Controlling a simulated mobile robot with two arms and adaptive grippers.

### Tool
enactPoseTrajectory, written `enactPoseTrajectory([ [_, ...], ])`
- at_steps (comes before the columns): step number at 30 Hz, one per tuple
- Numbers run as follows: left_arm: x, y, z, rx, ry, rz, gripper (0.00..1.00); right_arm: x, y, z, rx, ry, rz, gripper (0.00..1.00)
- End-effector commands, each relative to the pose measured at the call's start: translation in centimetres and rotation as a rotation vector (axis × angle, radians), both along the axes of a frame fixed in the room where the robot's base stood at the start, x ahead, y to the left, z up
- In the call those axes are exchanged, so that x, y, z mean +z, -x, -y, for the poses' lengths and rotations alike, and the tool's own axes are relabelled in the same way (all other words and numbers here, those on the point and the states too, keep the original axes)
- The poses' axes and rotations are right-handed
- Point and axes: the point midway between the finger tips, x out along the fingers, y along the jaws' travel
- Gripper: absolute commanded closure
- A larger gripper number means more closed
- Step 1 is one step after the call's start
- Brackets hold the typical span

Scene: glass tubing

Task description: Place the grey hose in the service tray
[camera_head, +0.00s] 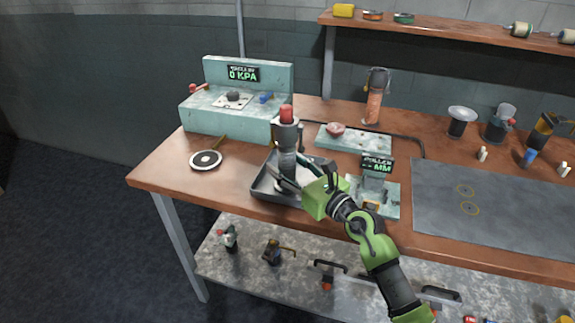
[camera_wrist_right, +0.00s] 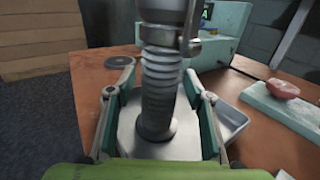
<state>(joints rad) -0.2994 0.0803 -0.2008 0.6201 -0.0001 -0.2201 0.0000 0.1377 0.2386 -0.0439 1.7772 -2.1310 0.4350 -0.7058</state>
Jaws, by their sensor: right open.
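The grey hose (camera_head: 287,162) is a ribbed upright tube with a metal clamp and a red top above it. In the head view its lower end is over or in the shallow grey service tray (camera_head: 261,187); my right gripper partly hides that end. My right gripper (camera_head: 291,184) reaches the hose low down. In the wrist view, its open fingers (camera_wrist_right: 160,100) stand on either side of the hose (camera_wrist_right: 161,82), with gaps visible. A pale metal surface lies under the hose, and the tray (camera_wrist_right: 229,122) shows to the right. My left gripper is not in view.
A reddish lump (camera_head: 336,129) sits on a pale board behind the tray. A small display device (camera_head: 377,172) stands close right. The wooden table's left front is clear.

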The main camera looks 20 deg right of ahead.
Motion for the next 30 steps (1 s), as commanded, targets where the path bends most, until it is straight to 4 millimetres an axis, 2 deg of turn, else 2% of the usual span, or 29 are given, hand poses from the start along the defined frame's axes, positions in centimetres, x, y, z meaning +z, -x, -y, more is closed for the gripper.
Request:
enactPoseTrajectory([
  [5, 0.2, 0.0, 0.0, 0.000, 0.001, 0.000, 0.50, 0.2, 0.5, 0.3, -0.001, 0.001, -0.002, 0.53],
  [8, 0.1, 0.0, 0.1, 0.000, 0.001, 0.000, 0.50, 0.1, 2.0, 0.8, 0.000, 0.001, -0.003, 0.53],
  [15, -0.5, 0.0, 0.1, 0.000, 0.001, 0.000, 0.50, 0.0, 6.8, 2.8, 0.000, 0.002, -0.003, 0.53],
  [21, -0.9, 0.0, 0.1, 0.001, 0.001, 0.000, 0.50, 0.1, 9.8, 4.1, 0.000, 0.001, -0.002, 0.53],
  [30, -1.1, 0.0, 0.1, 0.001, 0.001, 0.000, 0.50, 0.4, 11.1, 4.6, 0.000, 0.000, 0.001, 0.53],
])
